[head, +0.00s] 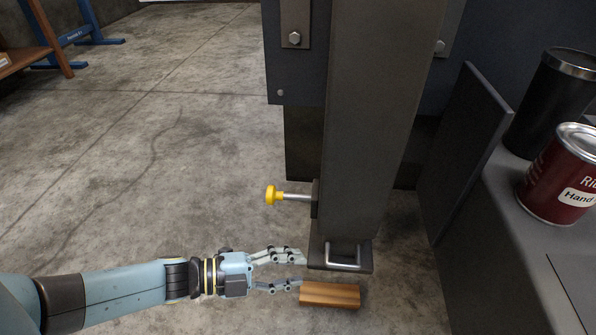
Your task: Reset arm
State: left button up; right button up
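My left arm comes in from the left at the bottom of the head view. My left gripper (301,271) points right, with its two fingers spread apart and nothing visible between them. Its upper fingertip is close to the dark foot plate of a steel post (369,130); I cannot tell if they touch. Its lower fingertip is close to a wooden block (329,294) below the foot plate. A metal handle (344,266) sits on the foot plate. My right gripper is not in view.
A yellow knob (271,195) on a metal pin sticks out left of the post. A dark ledge at the right holds a red can (561,175) and a black bin (554,103). Concrete floor (140,150) lies open at the left. Blue stands (90,25) are at the upper left.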

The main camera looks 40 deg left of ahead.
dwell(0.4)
pick_arm(q)
jog(key=s+a+f+n+g+y, duration=0.4)
jog(key=s+f+n+y, duration=0.1)
jog(key=s+n, duration=0.25)
jog(key=s+a+f+n+g+y, duration=0.4)
jog(key=s+f+n+y, duration=0.2)
jog(key=s+n, duration=0.15)
jog(key=s+r+n+g+p, duration=0.2)
jog(key=s+n+g+p, duration=0.1)
jog(key=s+p, duration=1.1)
jog(key=s+g, duration=0.1)
jog(key=s, duration=0.3)
jog(key=shift+d+n+h, duration=0.3)
jog(key=shift+d, duration=0.1)
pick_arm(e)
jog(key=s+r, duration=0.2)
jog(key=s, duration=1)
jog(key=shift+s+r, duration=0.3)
pick_arm(q)
jog(key=shift+s, duration=0.1)
